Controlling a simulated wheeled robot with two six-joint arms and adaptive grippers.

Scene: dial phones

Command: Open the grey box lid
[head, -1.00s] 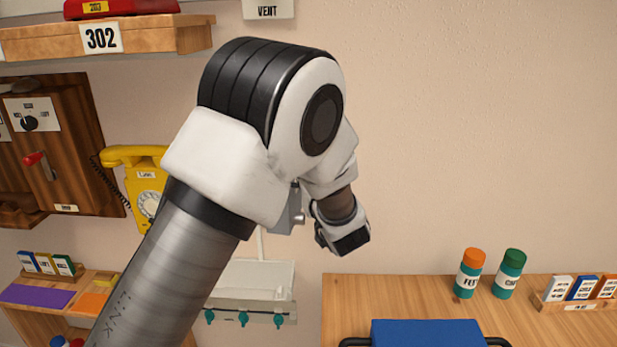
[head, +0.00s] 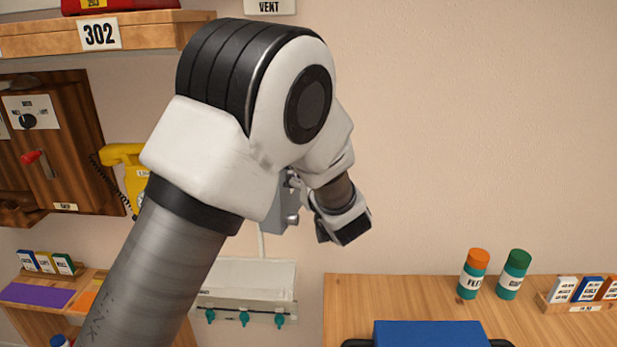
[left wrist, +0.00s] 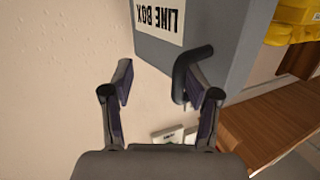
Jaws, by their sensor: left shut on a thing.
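The grey box (left wrist: 200,35) with a white "LINE BOX" label, upside down in this view, fills the upper middle of the left wrist view. A dark curved handle (left wrist: 181,72) stands out from its face. My right gripper is not in view.
A white unit with teal knobs (head: 246,283) is low on the wall. A yellow phone (head: 128,155) and a wooden panel (head: 60,140) are at left. A wooden table (head: 345,300) at right holds two bottles (head: 475,273) and a blue-topped object (head: 430,333).

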